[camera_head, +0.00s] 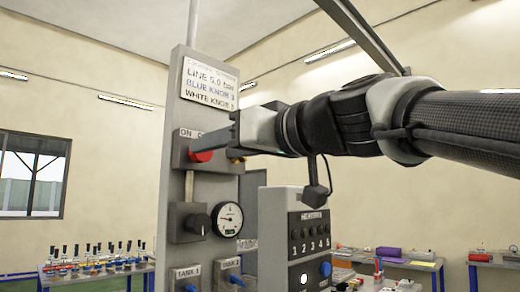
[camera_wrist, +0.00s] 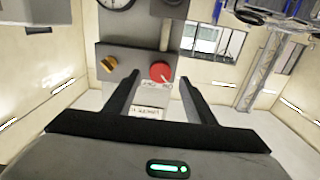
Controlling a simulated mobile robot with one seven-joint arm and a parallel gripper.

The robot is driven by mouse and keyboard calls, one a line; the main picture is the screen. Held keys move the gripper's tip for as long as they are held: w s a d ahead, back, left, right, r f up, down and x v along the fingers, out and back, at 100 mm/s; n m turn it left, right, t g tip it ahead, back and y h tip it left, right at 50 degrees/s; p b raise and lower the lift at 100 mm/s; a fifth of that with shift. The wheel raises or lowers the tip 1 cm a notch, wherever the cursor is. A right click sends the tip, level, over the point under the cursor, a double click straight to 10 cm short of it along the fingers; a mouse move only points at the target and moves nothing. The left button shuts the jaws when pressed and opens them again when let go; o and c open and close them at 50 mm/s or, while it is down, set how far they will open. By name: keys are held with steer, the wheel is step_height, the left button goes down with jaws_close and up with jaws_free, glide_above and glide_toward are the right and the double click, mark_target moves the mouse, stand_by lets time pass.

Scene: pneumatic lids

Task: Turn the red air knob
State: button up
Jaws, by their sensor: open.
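The red air knob (camera_head: 203,156) sits on a grey box on the upright panel, below an "ON" label that is partly covered by a gripper finger. My gripper (camera_head: 213,141) is at the panel from the right, with a finger in front of the knob's upper part. In the wrist view, which looks upside down, the round red knob (camera_wrist: 160,71) shows between the two dark fingertips of my gripper (camera_wrist: 158,76). The fingers are open, with a gap on each side of the knob. Whether a finger touches it, I cannot tell.
A brass fitting (camera_wrist: 107,64) sits beside the red knob. Below are a black knob (camera_head: 197,223), a pressure gauge (camera_head: 228,219) and blue tank knobs (camera_head: 233,280). A sign (camera_head: 209,83) is above. A heater box (camera_head: 308,238) stands right of the panel.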

steer(key=x, duration=0.3)
steer(key=shift+w+a, duration=0.2)
steer(key=shift+a, duration=0.1)
steer(key=c, duration=1)
steer(key=shift+c, duration=0.2)
